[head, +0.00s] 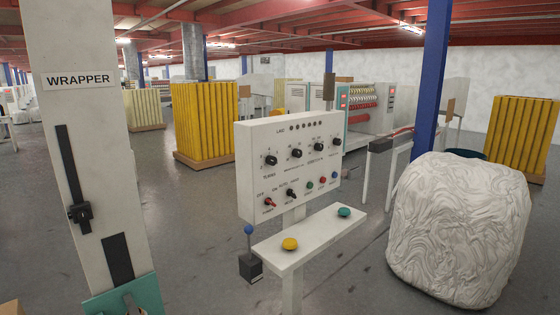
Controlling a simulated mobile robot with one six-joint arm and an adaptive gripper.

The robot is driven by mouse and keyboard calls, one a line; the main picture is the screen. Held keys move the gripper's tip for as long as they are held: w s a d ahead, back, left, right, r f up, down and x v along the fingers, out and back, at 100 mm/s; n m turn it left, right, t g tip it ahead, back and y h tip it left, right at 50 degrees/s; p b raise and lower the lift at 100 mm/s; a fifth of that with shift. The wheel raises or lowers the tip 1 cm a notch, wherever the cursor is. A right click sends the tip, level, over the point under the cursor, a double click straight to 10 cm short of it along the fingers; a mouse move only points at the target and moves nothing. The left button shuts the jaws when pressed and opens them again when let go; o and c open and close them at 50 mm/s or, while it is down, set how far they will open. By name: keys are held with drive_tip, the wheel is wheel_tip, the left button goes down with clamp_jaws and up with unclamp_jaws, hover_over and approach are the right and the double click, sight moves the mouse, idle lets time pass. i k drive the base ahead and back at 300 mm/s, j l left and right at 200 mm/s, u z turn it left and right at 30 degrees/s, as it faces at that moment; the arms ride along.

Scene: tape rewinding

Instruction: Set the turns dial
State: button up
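A white control panel (290,200) stands on a post near the middle of the head view. Its upper row holds several black dials. The leftmost one (271,160) has a small label under it that seems to read TURNS, so I take it as the turns dial. Its numbers and pointer are too small to read. Nothing covers the dial or touches it. My gripper is not in view.
Below the dials are switches and coloured buttons. A shelf (315,238) in front carries a yellow button (290,244) and a green button (344,212). A blue-knobbed lever (249,230) stands left. The WRAPPER column (90,130) is at left, a wrapped white bale (455,230) at right.

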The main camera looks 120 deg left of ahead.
sight(271, 160)
drive_tip(key=u, duration=3.7)
drive_tip(key=z, duration=4.55)
drive_tip(key=u, duration=0.45)
drive_tip(key=k+j+u, duration=0.1)
drive_tip(key=u, duration=0.35)
drive_tip(key=j+u, duration=0.15)
drive_tip(key=u, duration=0.25)
drive_tip(key=j+u, duration=0.15)
drive_tip(key=u, duration=0.3)
drive_tip(key=j+u, duration=0.1)
drive_tip(key=u, duration=0.35)
